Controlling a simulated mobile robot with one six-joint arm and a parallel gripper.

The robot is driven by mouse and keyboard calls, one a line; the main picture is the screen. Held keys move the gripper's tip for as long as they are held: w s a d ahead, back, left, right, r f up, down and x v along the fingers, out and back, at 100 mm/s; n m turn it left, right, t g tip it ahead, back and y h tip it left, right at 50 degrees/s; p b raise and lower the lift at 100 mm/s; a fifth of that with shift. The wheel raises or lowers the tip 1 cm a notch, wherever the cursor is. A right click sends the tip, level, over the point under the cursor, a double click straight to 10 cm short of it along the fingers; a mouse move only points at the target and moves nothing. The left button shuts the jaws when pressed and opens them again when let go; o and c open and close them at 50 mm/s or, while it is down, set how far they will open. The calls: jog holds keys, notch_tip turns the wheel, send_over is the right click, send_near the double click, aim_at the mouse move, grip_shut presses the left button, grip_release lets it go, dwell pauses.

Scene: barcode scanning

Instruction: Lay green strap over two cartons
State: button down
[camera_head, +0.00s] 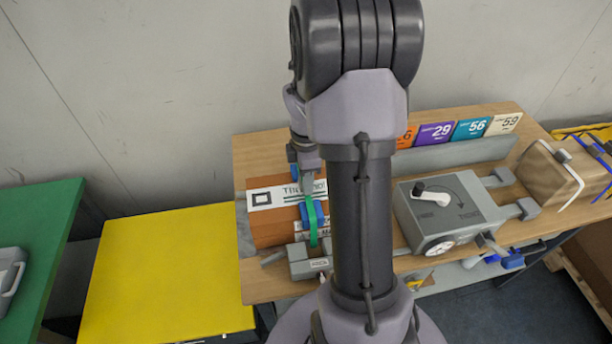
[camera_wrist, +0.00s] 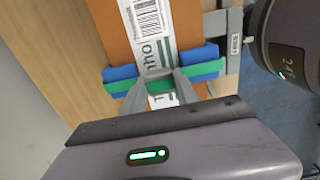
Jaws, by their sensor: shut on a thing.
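Orange cartons (camera_head: 268,223) with white printed labels lie at the left end of the wooden table; my arm hides their right part, and I cannot tell where one carton ends and the other begins. In the wrist view an orange carton (camera_wrist: 118,32) bears a barcode label. The green strap (camera_head: 312,232), with blue parts along it, hangs at the cartons' right side in the head view. In the wrist view the strap (camera_wrist: 205,69) runs crosswise over the carton and label. My gripper (camera_wrist: 157,74) is shut on the strap's middle. Whether the strap touches the carton is unclear.
A grey machine with a lever and dial (camera_head: 445,215) stands right of my arm. Numbered cards (camera_head: 435,133) line the table's back. A brown package (camera_head: 550,175) sits at the right end. A yellow table (camera_head: 165,270) and a green table (camera_head: 45,235) stand left.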

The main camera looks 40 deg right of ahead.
jog(key=shift+f, duration=0.1)
jog(key=c, duration=0.9)
grip_release()
jog(key=shift+o, duration=0.2)
notch_tip(320, 180, up, 18)
jog(key=p, duration=0.6)
jog(key=shift+f, duration=0.25)
